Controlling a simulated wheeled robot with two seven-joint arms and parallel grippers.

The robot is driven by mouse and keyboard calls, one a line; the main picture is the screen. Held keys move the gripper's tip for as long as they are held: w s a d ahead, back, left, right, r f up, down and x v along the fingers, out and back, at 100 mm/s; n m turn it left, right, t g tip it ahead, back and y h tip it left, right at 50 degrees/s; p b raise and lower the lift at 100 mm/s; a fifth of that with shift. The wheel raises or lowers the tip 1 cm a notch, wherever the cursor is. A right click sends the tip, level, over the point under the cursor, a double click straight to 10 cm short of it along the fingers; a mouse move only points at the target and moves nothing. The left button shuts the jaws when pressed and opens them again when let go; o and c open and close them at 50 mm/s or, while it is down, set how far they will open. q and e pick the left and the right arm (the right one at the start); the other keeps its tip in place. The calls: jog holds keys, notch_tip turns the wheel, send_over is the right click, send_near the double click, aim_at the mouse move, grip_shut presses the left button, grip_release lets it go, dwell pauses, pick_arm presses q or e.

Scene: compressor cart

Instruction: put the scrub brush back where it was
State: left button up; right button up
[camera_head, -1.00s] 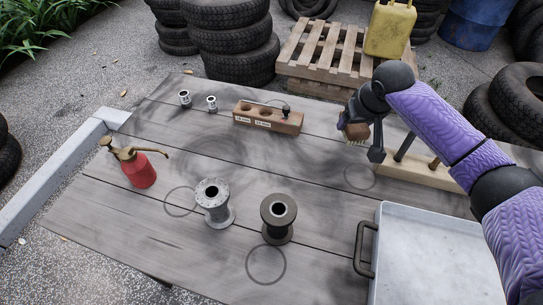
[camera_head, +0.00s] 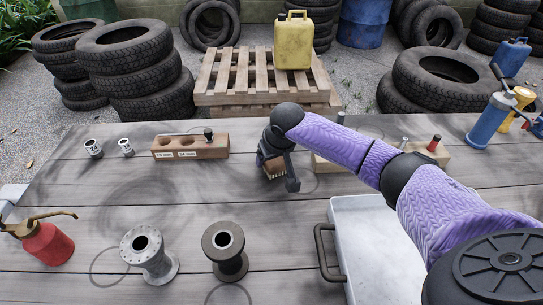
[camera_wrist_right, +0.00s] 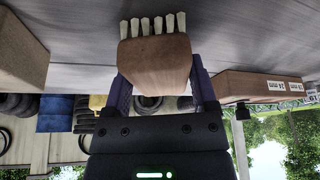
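The scrub brush (camera_head: 273,169) is a brown wooden block with pale bristles. It is in my right gripper (camera_head: 279,163), bristles toward the table, between the labelled wooden block and the wooden rack. In the right wrist view the brush (camera_wrist_right: 155,66) sits between the two fingers of the right gripper (camera_wrist_right: 160,88), with its row of bristles toward the grey tabletop. I cannot tell whether the bristles touch the table. My left gripper is out of view.
The labelled wooden block (camera_head: 190,147) stands left of the brush. The wooden rack (camera_head: 432,152) is partly behind my right arm. A grey tray (camera_head: 352,211), two metal spools (camera_head: 148,262) (camera_head: 226,255) and a red sprayer (camera_head: 46,243) stand nearer. The table's middle left is clear.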

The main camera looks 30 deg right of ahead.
jog(key=shift+o, duration=1.4)
pick_arm(q)
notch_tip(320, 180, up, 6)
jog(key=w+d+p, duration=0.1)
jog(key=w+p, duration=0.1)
jog(key=p, duration=0.4)
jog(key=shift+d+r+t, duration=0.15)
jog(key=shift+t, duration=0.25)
pick_arm(e)
jog(key=v, duration=1.2)
